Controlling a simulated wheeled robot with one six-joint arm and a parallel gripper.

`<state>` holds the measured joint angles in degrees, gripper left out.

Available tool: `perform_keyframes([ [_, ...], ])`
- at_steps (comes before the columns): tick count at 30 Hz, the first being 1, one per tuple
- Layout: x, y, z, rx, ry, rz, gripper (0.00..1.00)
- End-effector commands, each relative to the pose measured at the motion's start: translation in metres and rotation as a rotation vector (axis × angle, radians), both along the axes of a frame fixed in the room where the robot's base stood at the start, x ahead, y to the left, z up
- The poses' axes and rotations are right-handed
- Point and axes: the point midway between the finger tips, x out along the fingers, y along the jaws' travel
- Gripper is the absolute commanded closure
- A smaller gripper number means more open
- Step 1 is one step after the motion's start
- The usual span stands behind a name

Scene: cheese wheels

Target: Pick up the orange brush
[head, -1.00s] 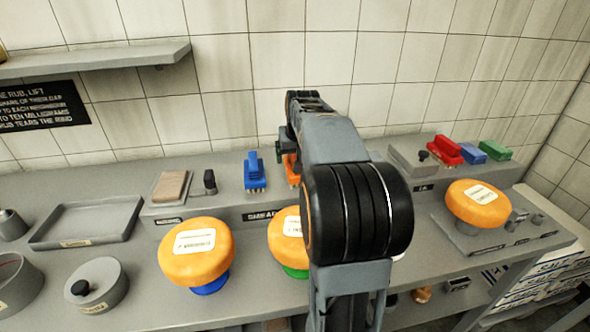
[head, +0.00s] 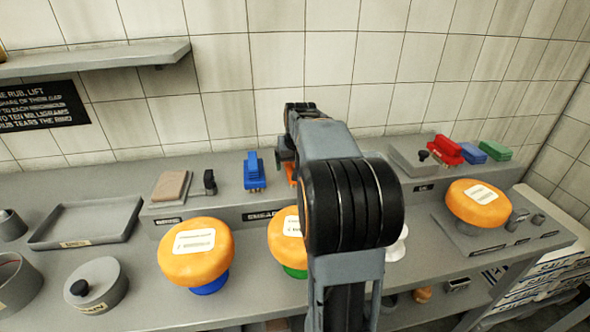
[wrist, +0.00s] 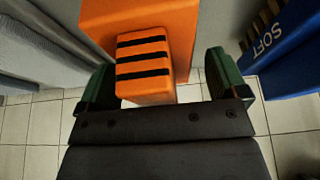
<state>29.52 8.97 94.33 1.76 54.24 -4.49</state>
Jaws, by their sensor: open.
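The orange brush (wrist: 185,25) fills the upper middle of the wrist view, with a raised handle block that carries black stripes. In the head view only a sliver of the orange brush (head: 291,172) shows beside my arm; the rest is hidden. My gripper (wrist: 160,85) is open, with one green-tipped finger on each side of the striped handle. I see gaps between the fingers and the handle, and cannot tell any contact. The head view shows my arm reaching over the shelf, with the jaws mostly hidden.
A blue brush (head: 254,172) stands left of the orange one; a blue block marked SOFT (wrist: 285,45) is close to my finger in the wrist view. Orange cheese wheels (head: 197,252) stand in front. Red, blue and green brushes (head: 446,150) sit at the right.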

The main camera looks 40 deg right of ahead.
Motion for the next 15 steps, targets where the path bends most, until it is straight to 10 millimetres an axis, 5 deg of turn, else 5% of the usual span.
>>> perform_keyframes([
  [5, 0.0000, 0.0000, -0.0023, 0.000, 0.000, 0.000, 0.09],
  [15, 0.0000, 0.0001, -0.0020, 0.000, 0.000, 0.000, 0.42],
])
